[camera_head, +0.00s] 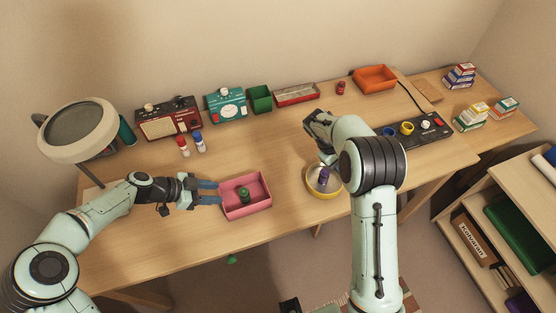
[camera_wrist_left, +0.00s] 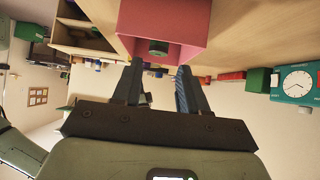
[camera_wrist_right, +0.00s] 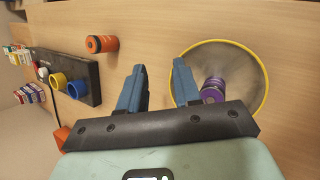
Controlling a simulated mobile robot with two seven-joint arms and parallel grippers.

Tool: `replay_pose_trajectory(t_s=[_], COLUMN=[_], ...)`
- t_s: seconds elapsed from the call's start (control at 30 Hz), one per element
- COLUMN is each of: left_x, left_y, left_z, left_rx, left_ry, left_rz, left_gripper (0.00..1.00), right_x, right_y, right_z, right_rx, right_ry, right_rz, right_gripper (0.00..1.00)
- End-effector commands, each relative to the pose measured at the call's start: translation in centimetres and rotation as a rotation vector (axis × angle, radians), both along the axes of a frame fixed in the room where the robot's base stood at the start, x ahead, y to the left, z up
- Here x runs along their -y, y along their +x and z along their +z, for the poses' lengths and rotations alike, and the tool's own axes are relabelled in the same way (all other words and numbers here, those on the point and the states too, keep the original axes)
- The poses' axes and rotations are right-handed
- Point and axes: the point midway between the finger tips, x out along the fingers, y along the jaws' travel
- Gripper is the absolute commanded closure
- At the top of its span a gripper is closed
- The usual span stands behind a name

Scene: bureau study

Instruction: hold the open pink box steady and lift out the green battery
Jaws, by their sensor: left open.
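The open pink box (camera_head: 262,208) stands near the table's front edge. The green battery (camera_head: 244,192) is inside it, and its round end (camera_wrist_left: 158,47) shows in the left wrist view. My left gripper (camera_head: 218,192) is open at the box's left wall, with its fingers pointing at the box. In the left wrist view its two fingers (camera_wrist_left: 158,70) are apart with nothing held; I cannot tell whether they touch the wall. My right gripper (camera_wrist_right: 158,75) is open and empty over the table, beside a yellow-rimmed dish. In the head view my right arm hides its fingertips.
The yellow-rimmed dish (camera_head: 311,188) holds a purple battery (camera_head: 324,176). An orange-black battery (camera_wrist_right: 102,43) is near the right gripper. Red and blue bottles (camera_head: 198,143) stand behind the left gripper. A lamp (camera_head: 78,130) is at the left. Bare table lies behind the pink box.

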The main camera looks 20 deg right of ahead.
Motion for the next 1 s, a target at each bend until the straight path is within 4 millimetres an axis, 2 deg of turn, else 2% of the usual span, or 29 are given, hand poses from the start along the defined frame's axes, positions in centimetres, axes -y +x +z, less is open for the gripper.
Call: replay_pose_trajectory(t_s=[0.03,0.2,0.3,0.43,0.53,0.7,0.87,1.0], left_x=[0.0,0.0,0.0,0.0,0.0,0.0,0.0,0.0], left_y=[0.0,0.0,0.0,0.0,0.0,0.0,0.0,0.0], left_z=[0.0,0.0,0.0,0.0,0.0,0.0,0.0,0.0], left_rx=[0.0,0.0,0.0,0.0,0.0,0.0,0.0,0.0], left_ry=[0.0,0.0,0.0,0.0,0.0,0.0,0.0,0.0], left_rz=[0.0,0.0,0.0,0.0,0.0,0.0,0.0,0.0], left_gripper=[0.57,0.57,0.57,0.57,0.57,0.57,0.57,0.57], right_x=[-2.8,-12.1,-16.8,-21.4,-23.5,-24.9,-24.8,-24.8], right_y=[1.3,4.1,4.9,5.2,5.3,5.2,5.2,5.1], right_z=[0.7,3.1,4.8,6.7,7.6,7.7,5.6,2.8], right_rx=[0.056,0.206,0.263,0.306,0.322,0.329,0.327,0.326], right_ry=[0.044,0.203,0.289,0.374,0.415,0.441,0.44,0.439], right_rz=[-0.014,-0.081,-0.119,-0.155,-0.174,-0.186,-0.186,-0.186], right_gripper=[0.67,0.67,0.67,0.67,0.67,0.67,0.67,0.67])
